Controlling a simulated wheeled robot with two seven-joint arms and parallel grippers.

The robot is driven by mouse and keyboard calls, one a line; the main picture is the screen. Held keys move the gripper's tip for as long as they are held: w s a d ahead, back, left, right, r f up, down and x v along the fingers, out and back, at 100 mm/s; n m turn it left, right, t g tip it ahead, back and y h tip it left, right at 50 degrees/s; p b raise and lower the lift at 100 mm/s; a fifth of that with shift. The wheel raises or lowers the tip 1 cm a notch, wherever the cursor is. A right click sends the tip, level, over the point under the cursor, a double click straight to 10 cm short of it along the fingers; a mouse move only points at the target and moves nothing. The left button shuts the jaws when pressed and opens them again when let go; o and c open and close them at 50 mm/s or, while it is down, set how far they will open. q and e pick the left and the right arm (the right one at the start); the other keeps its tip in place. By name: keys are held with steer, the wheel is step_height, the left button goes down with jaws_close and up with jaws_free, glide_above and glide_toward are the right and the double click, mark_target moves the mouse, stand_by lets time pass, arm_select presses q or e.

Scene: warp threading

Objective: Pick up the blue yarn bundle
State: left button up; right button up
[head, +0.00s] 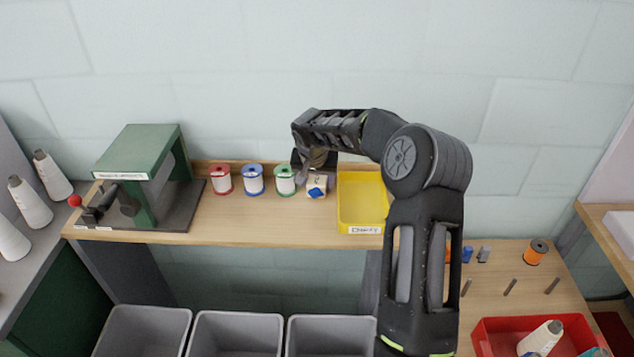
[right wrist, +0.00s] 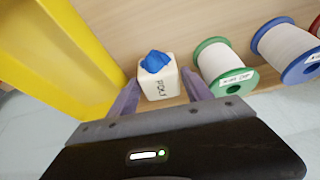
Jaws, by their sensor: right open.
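A blue lump, which looks like the blue yarn bundle (right wrist: 157,62), sits on top of a small white block (right wrist: 158,84) with dark lettering. In the head view the blue bundle (head: 316,191) and block are on the wooden shelf, between the green-rimmed spool and the yellow tray. My right gripper (head: 314,175) reaches down over the block from above and behind. In the right wrist view its two purple-grey fingers (right wrist: 161,92) are open, one on each side of the block; I cannot tell whether they touch it. My left gripper is not in view.
A green-rimmed spool (head: 285,180), a blue-rimmed spool (head: 253,180) and a red-rimmed spool (head: 221,180) stand left of the block. The yellow tray (head: 361,230) is close on its right. A green machine (head: 150,160) stands farther left. Grey bins (head: 238,322) sit below the shelf.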

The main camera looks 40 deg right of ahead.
steer(key=shift+w+f, duration=0.1)
steer(key=shift+f, duration=0.15)
stand_by(0.4)
steer(key=c, duration=1.1)
